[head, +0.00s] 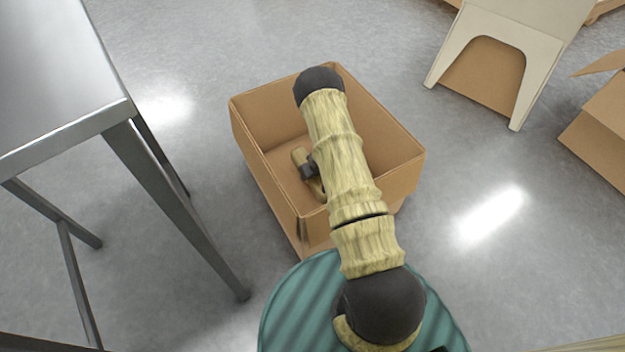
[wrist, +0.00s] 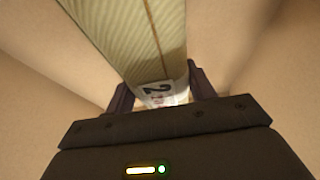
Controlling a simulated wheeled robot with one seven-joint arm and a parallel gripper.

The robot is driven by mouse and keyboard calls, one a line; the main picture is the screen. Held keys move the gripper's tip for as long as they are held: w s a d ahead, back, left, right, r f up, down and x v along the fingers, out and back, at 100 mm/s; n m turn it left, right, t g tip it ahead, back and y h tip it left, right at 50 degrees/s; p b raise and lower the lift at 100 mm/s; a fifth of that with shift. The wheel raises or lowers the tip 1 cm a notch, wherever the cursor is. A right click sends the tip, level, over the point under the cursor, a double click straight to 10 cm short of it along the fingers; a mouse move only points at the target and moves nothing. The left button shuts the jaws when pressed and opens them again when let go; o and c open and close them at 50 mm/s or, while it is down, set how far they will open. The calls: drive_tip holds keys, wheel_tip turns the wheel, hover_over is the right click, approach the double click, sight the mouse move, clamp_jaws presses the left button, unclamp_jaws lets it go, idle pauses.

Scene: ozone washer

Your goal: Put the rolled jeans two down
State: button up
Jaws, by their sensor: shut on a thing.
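A pale, ribbed roll with a lengthwise seam and a white label marked "2", taken as the rolled jeans two (wrist: 130,40), sits between the fingers of my gripper (wrist: 160,86) in the wrist view. My gripper is shut on its labelled end. The roll runs away toward the top of that view, with cardboard walls around it. In the head view my arm reaches over and into an open cardboard box (head: 394,180). A small tan and dark part shows inside beside my forearm; I cannot tell whether the tan is the roll. My forearm hides much of the box inside.
A metal table (head: 60,75) stands at the left, its leg near the box. A cream stool (head: 560,30) is at the upper right, and another cardboard box (head: 605,125) at the right edge. Grey floor is clear between them.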

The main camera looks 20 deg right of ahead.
drive_tip(key=shift+f+b, duration=1.35)
drive_tip(key=shift+f, duration=0.6)
drive_tip(key=shift+r, duration=0.1)
drive_tip(key=o, duration=1.2)
drive_tip(key=p+v, duration=0.6)
drive_tip(key=v, duration=0.5)
drive_tip(key=shift+s+r+p, duration=0.15)
drive_tip(key=shift+r+p, duration=0.15)
drive_tip(key=shift+p, duration=0.1)
drive_tip(key=shift+s+r, duration=0.15)
